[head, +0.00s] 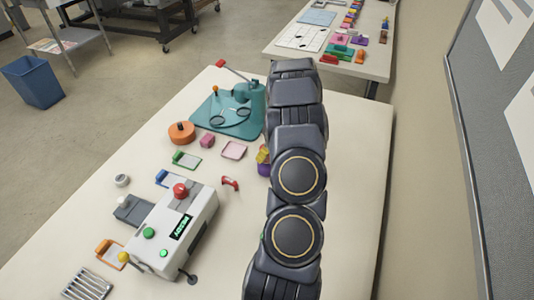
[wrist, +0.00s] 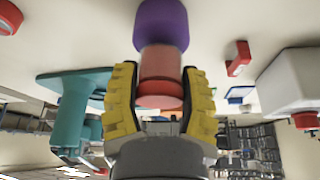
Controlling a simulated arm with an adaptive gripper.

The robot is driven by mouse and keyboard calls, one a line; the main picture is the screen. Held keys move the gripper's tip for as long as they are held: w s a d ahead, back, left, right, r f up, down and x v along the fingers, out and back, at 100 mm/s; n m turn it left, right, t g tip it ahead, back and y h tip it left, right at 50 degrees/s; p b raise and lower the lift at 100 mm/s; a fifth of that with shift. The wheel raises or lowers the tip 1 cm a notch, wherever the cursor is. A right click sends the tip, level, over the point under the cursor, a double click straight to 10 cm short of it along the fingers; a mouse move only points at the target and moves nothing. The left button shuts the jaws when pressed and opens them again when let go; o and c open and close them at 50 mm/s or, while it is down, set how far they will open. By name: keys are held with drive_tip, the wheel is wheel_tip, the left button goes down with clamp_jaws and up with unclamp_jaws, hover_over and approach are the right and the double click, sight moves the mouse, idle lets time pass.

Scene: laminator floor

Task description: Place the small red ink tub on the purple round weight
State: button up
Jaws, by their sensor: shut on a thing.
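My gripper (wrist: 160,98) has its yellow fingers shut on the small red ink tub (wrist: 160,80) in the wrist view. The purple round weight (wrist: 162,25) is directly beyond the tub, in line with it. Their edges meet in that view, but I cannot tell whether they touch or a small gap remains. In the head view the purple weight (head: 264,170) shows partly at the left edge of my arm, on the table. A yellow finger of my gripper (head: 263,155) shows just above it. The tub is hidden behind my arm there.
A teal press (head: 248,98) stands behind the weight. A pink tray (head: 233,150), a pink block (head: 207,141), an orange round weight (head: 181,133) and a red item (head: 229,183) lie to the left. A white machine (head: 175,235) stands front left. The table (head: 350,200) is clear at right.

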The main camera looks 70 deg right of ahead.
drive_tip(key=shift+f, duration=0.25)
drive_tip(key=shift+f, duration=0.15)
drive_tip(key=o, duration=1)
drive_tip(key=shift+o, duration=0.2)
